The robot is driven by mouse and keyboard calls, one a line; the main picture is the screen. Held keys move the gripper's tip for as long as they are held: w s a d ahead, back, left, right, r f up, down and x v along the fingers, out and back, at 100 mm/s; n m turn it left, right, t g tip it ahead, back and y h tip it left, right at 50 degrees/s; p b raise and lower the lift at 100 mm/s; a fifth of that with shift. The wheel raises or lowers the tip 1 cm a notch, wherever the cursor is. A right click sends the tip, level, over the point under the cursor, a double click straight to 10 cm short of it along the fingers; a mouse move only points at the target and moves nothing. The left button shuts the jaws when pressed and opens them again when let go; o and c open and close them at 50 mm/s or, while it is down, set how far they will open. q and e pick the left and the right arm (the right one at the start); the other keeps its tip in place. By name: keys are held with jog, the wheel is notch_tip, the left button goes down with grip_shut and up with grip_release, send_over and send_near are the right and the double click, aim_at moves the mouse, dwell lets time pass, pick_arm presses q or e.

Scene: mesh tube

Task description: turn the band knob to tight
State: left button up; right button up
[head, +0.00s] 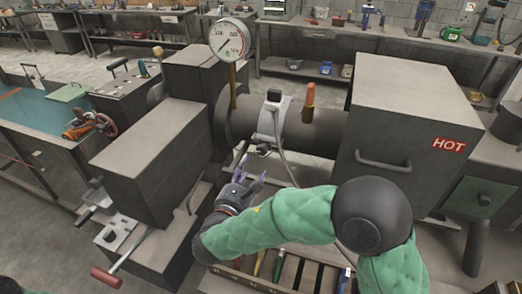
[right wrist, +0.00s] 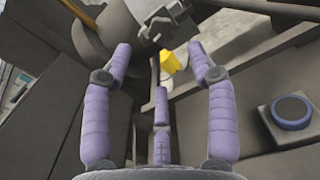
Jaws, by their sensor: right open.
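My right gripper (head: 252,175) is open and empty, with its purple fingers spread, in front of and below the dark horizontal tube (head: 340,133). A light grey bracket with a black top (head: 268,118) sits on the tube, above and beyond the fingers. I cannot tell for certain which part is the band knob. In the right wrist view the open fingers (right wrist: 160,58) frame a small yellow part (right wrist: 168,62), apart from them as far as I can tell. A grey bracket-like part (right wrist: 160,28) is just beyond. My left gripper is out of view.
A dial gauge (head: 232,40) and an orange-handled fitting (head: 309,98) stand on the tube. A large box marked HOT (head: 400,120) is at right, a dark box (head: 150,160) at left.

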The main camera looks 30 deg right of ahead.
aim_at(261, 151)
jog(key=b+x, duration=0.2)
jog(key=x, duration=0.6)
jog(key=shift+d+f, duration=0.1)
jog(key=shift+d, duration=0.1)
jog(key=shift+w+d, duration=0.45)
jog(key=shift+w, duration=0.05)
jog(key=c, duration=1.1)
jog(key=shift+m+b, duration=0.7)
jog(key=shift+b, duration=0.3)
jog(key=shift+c, duration=0.3)
jog(key=shift+m, duration=0.3)
